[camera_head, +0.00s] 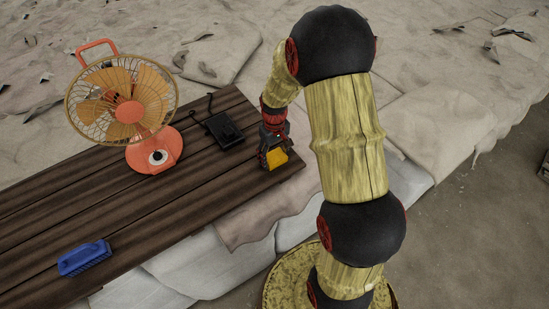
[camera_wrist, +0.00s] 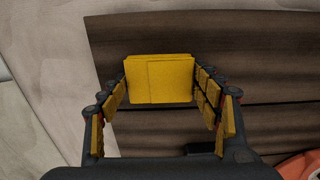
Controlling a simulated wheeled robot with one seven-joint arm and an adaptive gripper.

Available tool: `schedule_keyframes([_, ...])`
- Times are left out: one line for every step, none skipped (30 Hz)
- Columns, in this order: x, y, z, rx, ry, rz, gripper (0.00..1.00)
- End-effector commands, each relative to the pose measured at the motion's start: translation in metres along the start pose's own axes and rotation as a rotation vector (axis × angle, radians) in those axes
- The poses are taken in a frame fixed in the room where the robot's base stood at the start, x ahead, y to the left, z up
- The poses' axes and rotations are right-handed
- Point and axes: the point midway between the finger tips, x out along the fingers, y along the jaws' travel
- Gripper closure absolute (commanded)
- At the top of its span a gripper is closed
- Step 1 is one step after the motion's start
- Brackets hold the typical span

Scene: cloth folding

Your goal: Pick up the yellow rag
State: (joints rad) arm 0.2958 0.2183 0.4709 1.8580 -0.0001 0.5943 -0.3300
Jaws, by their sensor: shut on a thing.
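The yellow rag (camera_head: 277,158) is a small folded block at the right end of the dark plank table (camera_head: 190,175). In the wrist view the rag (camera_wrist: 159,79) sits between the two fingertips, with both fingers against its sides. My gripper (camera_head: 271,150) points down at the table and is shut on the rag; it also shows in the wrist view (camera_wrist: 160,88). I cannot tell whether the rag touches the wood or is slightly above it.
A black box-like device (camera_head: 224,129) with a cord lies left of my gripper. An orange fan (camera_head: 153,152) stands farther left. A blue brush (camera_head: 84,258) lies near the front edge. The middle planks are clear. Pale cloth hangs below the table's edge.

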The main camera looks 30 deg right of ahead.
Motion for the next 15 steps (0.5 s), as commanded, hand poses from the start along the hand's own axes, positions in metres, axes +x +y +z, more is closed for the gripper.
schedule_keyframes([0.000, 0.000, 0.000, 0.000, 0.000, 0.000, 0.58])
schedule_keyframes([0.000, 0.000, 0.000, 0.000, 0.000, 0.000, 0.58])
schedule_keyframes([0.000, 0.000, 0.000, 0.000, 0.000, 0.000, 0.58])
schedule_keyframes([-0.001, 0.000, 0.000, 0.000, 0.000, 0.000, 0.58])
schedule_keyframes([-0.001, 0.000, 0.000, 0.000, 0.000, 0.000, 0.58])
schedule_keyframes([-0.002, 0.000, 0.000, 0.000, 0.001, 0.000, 0.58])
schedule_keyframes([-0.004, 0.000, 0.000, 0.000, 0.001, 0.000, 0.58])
schedule_keyframes([-0.005, 0.000, 0.000, 0.000, 0.001, 0.000, 0.58])
schedule_keyframes([-0.008, 0.000, -0.001, 0.000, 0.002, 0.001, 0.58])
schedule_keyframes([-0.011, 0.000, -0.001, 0.000, 0.003, 0.001, 0.58])
schedule_keyframes([-0.014, 0.000, -0.001, 0.000, 0.004, 0.001, 0.58])
schedule_keyframes([-0.020, 0.000, -0.001, 0.000, 0.004, 0.001, 0.58])
schedule_keyframes([-0.025, 0.001, -0.002, 0.000, 0.006, 0.002, 0.58])
schedule_keyframes([-0.032, 0.001, -0.002, 0.000, 0.007, 0.002, 0.58])
schedule_keyframes([-0.038, 0.001, 0.005, 0.001, 0.004, 0.001, 0.58])
